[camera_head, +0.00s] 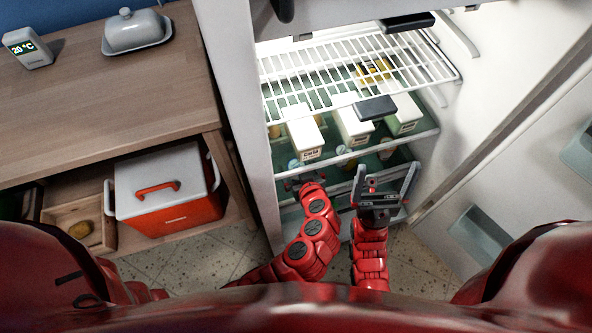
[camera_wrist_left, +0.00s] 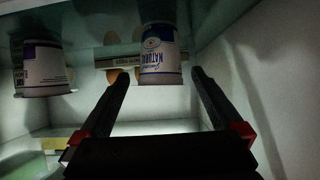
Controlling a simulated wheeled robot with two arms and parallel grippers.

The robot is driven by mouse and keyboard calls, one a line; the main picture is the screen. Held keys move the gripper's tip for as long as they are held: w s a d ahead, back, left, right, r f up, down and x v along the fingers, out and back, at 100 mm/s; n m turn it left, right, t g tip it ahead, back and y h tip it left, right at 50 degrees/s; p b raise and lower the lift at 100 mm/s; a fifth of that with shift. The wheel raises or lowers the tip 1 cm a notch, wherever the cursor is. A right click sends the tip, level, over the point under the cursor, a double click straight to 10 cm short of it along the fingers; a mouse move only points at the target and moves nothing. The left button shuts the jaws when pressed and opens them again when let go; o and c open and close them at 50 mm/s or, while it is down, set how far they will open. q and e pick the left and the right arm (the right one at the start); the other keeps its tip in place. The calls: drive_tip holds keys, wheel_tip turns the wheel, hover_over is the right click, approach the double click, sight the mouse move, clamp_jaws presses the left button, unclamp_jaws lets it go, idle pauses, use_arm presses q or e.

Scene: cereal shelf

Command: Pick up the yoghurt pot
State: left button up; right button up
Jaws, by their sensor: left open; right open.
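In the left wrist view a white pot with a blue label reading "NATURA", the yoghurt pot (camera_wrist_left: 160,48), stands ahead, between the lines of my left gripper's two fingers. My left gripper (camera_wrist_left: 160,76) is open and empty; I cannot tell whether its tips reach beside the pot. In the head view my left gripper (camera_head: 303,181) is at the front of a lower fridge shelf, and the pot is hard to make out there. My right gripper (camera_head: 386,180) is open and empty in front of the fridge, to the right of the left one.
A second white pot with a purple band (camera_wrist_left: 42,68) stands left of the yoghurt pot. White cartons (camera_head: 304,132) stand beneath a wire rack (camera_head: 350,62). The fridge wall is close on the right in the wrist view. A red cool box (camera_head: 170,190) sits left of the fridge.

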use_arm(q)
drive_tip(key=x, duration=0.4)
drive_tip(key=shift+f+b, duration=0.15)
drive_tip(key=shift+b, duration=0.2)
drive_tip(key=c, duration=1.5)
drive_tip(key=shift+r, duration=0.2)
